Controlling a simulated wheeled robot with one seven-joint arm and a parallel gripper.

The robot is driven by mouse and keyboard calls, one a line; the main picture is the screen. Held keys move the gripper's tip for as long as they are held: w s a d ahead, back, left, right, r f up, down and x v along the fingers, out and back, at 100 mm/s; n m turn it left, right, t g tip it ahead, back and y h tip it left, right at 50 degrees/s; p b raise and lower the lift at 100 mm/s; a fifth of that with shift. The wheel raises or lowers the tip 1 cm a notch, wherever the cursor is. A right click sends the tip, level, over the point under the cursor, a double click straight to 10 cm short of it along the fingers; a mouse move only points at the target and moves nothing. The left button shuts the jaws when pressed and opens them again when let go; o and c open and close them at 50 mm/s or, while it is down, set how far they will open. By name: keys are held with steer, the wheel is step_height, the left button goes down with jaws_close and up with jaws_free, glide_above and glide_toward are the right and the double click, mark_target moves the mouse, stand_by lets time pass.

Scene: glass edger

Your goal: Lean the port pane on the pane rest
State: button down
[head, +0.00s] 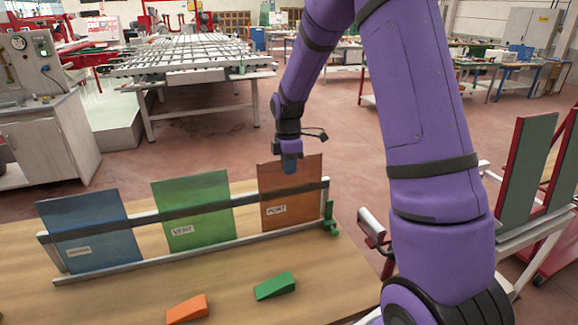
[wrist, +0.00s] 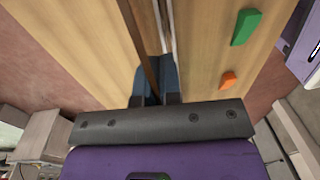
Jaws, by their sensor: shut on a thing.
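The port pane (head: 290,208), a brown-orange tinted sheet labelled PORT, stands at the right end of the pane rest (head: 247,198), a long rack with a grey upper bar and a low front rail. The bar shows dark through the pane. The pane's lower edge is close to the front rail; I cannot tell if it touches. My gripper (head: 290,160) is shut on the pane's top edge from above. In the wrist view the pane (wrist: 138,42) shows edge-on as a thin brown strip between my fingers (wrist: 158,88); its lower part is hard to see.
A blue pane (head: 88,235) and a green pane (head: 192,212) labelled VENT lean on the same rack to the left. A green wedge (head: 275,286) and an orange wedge (head: 187,308) lie on the wooden table in front. A green clamp (head: 330,222) sits at the rack's right end.

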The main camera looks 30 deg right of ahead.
steer(key=shift+f, duration=0.3)
steer(key=c, duration=1.2)
jaws_free()
steer(key=r, duration=1)
steer(key=shift+w+d+r, duration=0.1)
steer(key=shift+w+r, duration=0.2)
steer(key=shift+r, duration=0.1)
steer(key=s+a+r+m+t, duration=0.1)
steer(key=s+a+r+m, duration=0.25)
steer(key=s+r, duration=0.3)
steer(key=s+a+r+m+t, duration=0.2)
steer(key=s+r+m, duration=0.25)
steer(key=s, duration=0.35)
steer(key=s+m+t, duration=0.1)
steer(key=s+m, duration=0.1)
steer(key=s, duration=0.3)
steer(key=s+a+r+m+t, duration=0.1)
steer(key=s+m, duration=0.2)
steer(key=s, duration=0.3)
steer(key=s+a+r+m+t, duration=0.1)
steer(key=s+m, duration=0.1)
steer(key=s, duration=0.4)
steer(key=shift+s+a+m, duration=0.15)
steer(key=shift+s+m, duration=0.1)
steer(key=shift+m, duration=0.15)
